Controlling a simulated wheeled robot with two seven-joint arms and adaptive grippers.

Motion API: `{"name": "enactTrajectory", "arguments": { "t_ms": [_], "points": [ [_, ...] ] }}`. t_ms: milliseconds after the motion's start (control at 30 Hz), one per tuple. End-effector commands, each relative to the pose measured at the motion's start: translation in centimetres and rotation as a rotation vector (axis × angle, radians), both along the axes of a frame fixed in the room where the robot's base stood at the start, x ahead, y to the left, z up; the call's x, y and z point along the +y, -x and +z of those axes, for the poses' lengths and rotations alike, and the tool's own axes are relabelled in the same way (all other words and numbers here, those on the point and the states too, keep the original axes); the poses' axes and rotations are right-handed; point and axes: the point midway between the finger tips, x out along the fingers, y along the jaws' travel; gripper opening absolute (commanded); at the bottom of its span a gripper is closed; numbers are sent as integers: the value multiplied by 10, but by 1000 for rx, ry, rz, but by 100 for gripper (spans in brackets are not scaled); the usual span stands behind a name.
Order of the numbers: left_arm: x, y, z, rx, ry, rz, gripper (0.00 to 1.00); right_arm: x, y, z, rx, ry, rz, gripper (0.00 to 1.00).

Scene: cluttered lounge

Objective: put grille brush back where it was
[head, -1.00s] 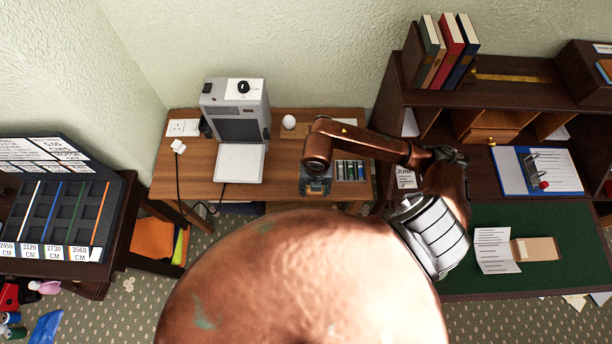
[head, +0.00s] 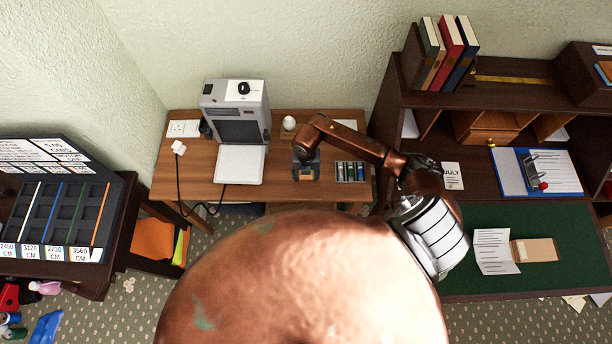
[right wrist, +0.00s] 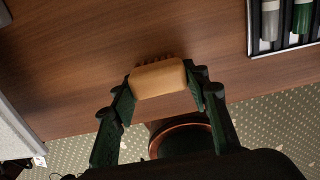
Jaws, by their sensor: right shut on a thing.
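The grille brush (right wrist: 158,80), a tan wooden block with a row of dark reddish-brown bristles on its far side, is between the fingers of my right gripper (right wrist: 160,88) in the right wrist view. The gripper is shut on it. In the head view my right gripper (head: 306,172) is over the front middle of the wooden table (head: 190,160), and the brush is mostly hidden there. I cannot tell whether the brush touches the tabletop. My left gripper is not in view.
Left of the gripper stands a grey machine (head: 238,120) with a white tray. To its right is a dark case of small bottles (head: 351,172), also in the wrist view (right wrist: 284,20). A white round object (head: 289,123) sits behind. Bare wood lies around the gripper.

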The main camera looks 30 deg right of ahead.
Motion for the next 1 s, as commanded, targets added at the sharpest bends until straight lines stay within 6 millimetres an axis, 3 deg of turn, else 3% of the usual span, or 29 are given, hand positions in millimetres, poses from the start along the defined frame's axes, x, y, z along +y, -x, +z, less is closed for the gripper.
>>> {"name": "enactTrajectory", "arguments": {
  "t_ms": [367,400,633,1000],
  "points": [
    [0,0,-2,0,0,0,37,0,-1,-7,-1,1,0,23],
    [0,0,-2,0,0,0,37,0,0,-7,-1,1,0,43],
    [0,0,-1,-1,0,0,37,0,0,-6,-1,1,0,59],
    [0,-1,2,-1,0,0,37,0,-1,-1,-2,0,1,60]
  ]
}}
